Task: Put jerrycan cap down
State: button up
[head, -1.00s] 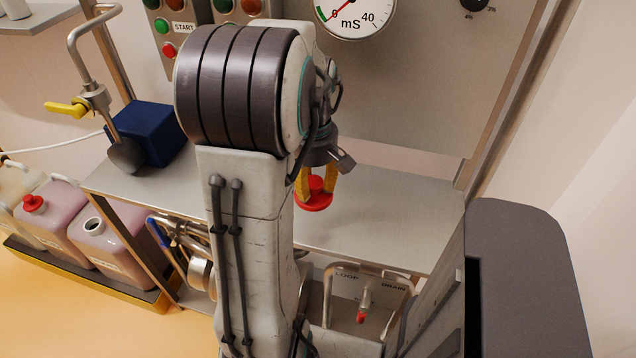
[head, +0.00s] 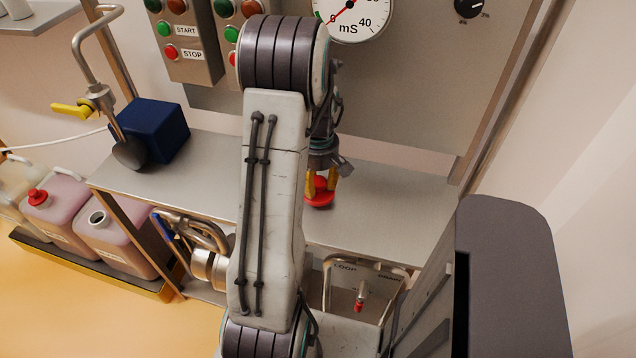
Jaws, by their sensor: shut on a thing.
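The red jerrycan cap (head: 319,198) is between the yellow fingers of my gripper (head: 321,186). My gripper points down and is shut on the cap, low over the steel shelf (head: 400,205). I cannot tell whether the cap touches the shelf. An open jerrycan (head: 115,240) with pinkish contents and a bare neck stands at the lower left. Beside it stands another jerrycan (head: 65,205) with a red cap on.
A dark blue box (head: 155,130) and a bent pipe with a yellow-handled valve (head: 72,110) stand at the shelf's left. A panel with a gauge (head: 350,15) and buttons is behind. The shelf right of my gripper is clear.

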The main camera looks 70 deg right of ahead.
jog(key=shift+f, duration=0.25)
jog(key=shift+f, duration=0.2)
jog(key=o, duration=0.9)
jog(key=shift+o, duration=0.2)
jog(key=shift+r, duration=0.15)
